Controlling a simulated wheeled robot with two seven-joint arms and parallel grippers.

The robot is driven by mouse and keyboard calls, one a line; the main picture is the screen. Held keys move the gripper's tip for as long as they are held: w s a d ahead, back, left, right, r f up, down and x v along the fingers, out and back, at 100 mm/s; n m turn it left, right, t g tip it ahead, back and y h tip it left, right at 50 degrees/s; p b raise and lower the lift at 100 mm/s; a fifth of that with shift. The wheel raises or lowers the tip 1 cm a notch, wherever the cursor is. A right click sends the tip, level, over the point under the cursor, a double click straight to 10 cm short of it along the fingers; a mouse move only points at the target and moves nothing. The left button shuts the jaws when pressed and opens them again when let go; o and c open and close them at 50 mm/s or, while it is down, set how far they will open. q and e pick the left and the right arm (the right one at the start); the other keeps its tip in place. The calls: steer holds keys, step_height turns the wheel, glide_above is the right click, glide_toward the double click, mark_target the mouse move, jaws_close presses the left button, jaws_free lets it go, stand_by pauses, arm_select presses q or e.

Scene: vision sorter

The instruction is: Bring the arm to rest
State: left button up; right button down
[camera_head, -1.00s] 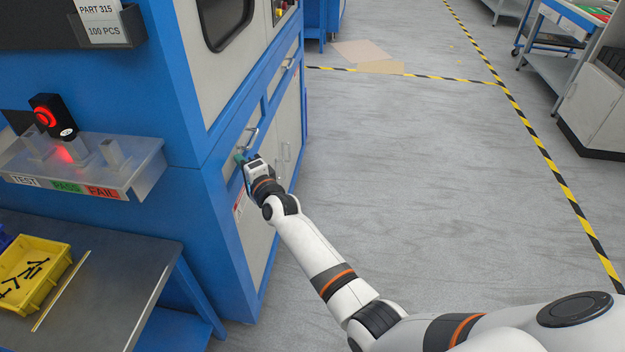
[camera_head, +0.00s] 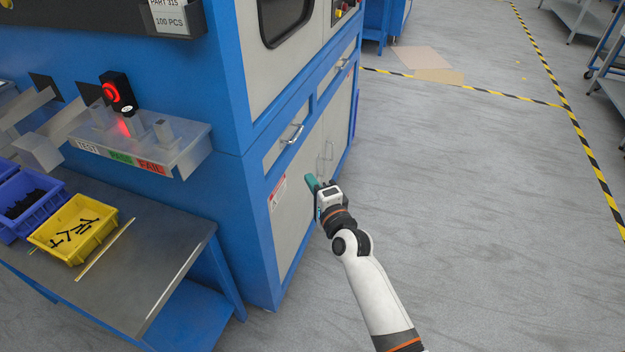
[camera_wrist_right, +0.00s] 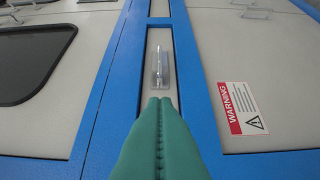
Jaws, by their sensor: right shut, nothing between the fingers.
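My right gripper (camera_head: 312,183) has teal fingers and is at the end of my white arm, in front of the side of the blue and grey machine (camera_head: 250,190). In the right wrist view its teal fingers (camera_wrist_right: 158,106) are together with nothing between them. They point toward a metal drawer handle (camera_wrist_right: 160,68) on the machine, which also shows in the head view (camera_head: 292,134). I cannot tell the exact gap, but the fingers look apart from the handle. My left gripper is not in view.
A metal table (camera_head: 160,250) with a yellow bin (camera_head: 88,212) of black parts and a blue bin (camera_head: 25,205) stands at the left. Above it is a tray labelled TEST, PASS, FAIL (camera_head: 185,160). Open grey floor (camera_head: 480,200) lies to the right.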

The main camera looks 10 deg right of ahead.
steer(key=shift+s, duration=0.2)
steer(key=s+d+f+n+g+p, duration=0.1)
steer(key=s+f+n+g, duration=0.3)
steer(key=f, duration=0.6)
steer(key=s+f+n+g+h+p, duration=0.1)
steer(key=s+f+n, duration=0.1)
steer(key=s+f, duration=0.65)
steer(key=s+d+f+n+g+p, duration=0.1)
steer(key=s+f+n+g, duration=0.2)
steer(key=f, duration=0.8)
steer(key=s+d+f+n+g+p, duration=0.1)
steer(key=s+f, duration=0.4)
steer(key=s, duration=0.7)
steer(key=s+d+f+n+g+h, duration=0.1)
steer(key=s+d+f+n+g, duration=0.3)
steer(key=s, duration=0.9)
steer(key=s+d+f+n+g+h+p, duration=0.1)
steer(key=s+f, duration=0.5)
steer(key=s, duration=0.7)
steer(key=d+n+g, duration=0.1)
steer(key=n+g, duration=0.1)
steer(key=n, duration=0.1)
steer(key=shift+s+d+f+g+p, duration=0.2)
steer(key=shift+d+f+g+p, duration=0.05)
steer(key=shift+f+g+p, duration=0.1)
